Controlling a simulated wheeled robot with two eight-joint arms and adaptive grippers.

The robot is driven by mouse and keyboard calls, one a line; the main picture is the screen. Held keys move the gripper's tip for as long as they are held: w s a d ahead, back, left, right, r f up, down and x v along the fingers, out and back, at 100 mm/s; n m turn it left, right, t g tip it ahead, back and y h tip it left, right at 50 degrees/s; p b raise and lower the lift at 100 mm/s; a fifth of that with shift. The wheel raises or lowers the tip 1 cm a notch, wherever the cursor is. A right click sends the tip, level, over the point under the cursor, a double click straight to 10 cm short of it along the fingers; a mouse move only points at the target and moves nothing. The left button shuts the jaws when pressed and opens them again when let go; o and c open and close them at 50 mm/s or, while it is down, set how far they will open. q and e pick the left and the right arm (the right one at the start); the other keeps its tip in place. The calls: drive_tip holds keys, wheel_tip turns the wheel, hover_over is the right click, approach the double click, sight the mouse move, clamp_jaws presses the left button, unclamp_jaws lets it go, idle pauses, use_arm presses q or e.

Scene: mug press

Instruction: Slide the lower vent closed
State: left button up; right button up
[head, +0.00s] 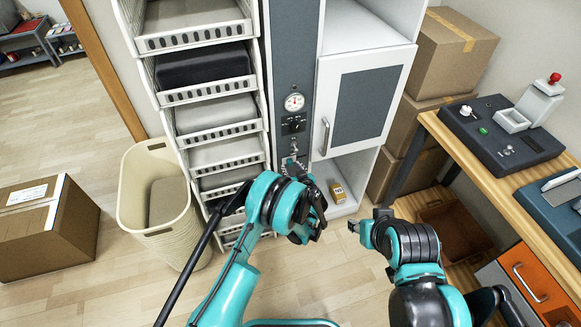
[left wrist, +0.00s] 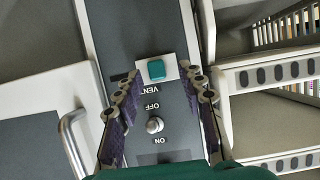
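The vent control is a teal square knob (left wrist: 157,69) on a small white plate in the left wrist view, beside upside-down VENT lettering on the dark panel. A dark strip shows at the plate's left. My left gripper (left wrist: 160,78) has its two fingers spread on either side of the panel, with the knob between their tips and nothing visibly held. In the head view my left gripper (head: 291,166) is in front of the panel's lower part and hides the vent control there. My right gripper (head: 357,225) hangs right of it, away from the panel; its fingers are too small to judge.
A toggle switch (left wrist: 154,125) with ON and OFF lettering is close to the vent knob. A gauge (head: 294,102) is higher on the panel. A handled cabinet door (head: 362,103) is right of it; tray shelves (head: 207,97) are left. A wooden workbench (head: 470,168) stands at right.

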use_arm(q)
drive_tip(key=v, duration=1)
drive_tip(key=shift+s+a+r, duration=0.1)
drive_tip(key=s+a+r+m+g+h, duration=0.1)
drive_tip(key=s+a+r+g, duration=0.15)
drive_tip(key=a+r, duration=0.5)
drive_tip(key=s+a+r+g, duration=0.2)
drive_tip(key=s+a+r, duration=0.2)
drive_tip(key=a+r, duration=0.4)
drive_tip(key=s+a+r+m+h, duration=0.1)
drive_tip(key=s+a+r, duration=0.1)
drive_tip(key=s, duration=0.9)
drive_tip(key=s+a+r+m+g+h, duration=0.1)
drive_tip(key=s+a+r+h, duration=0.1)
drive_tip(key=s, duration=0.9)
drive_tip(key=shift+s+a+r+m, duration=0.15)
drive_tip(key=shift+a+r+m, duration=0.15)
drive_tip(key=shift+a+r, duration=0.6)
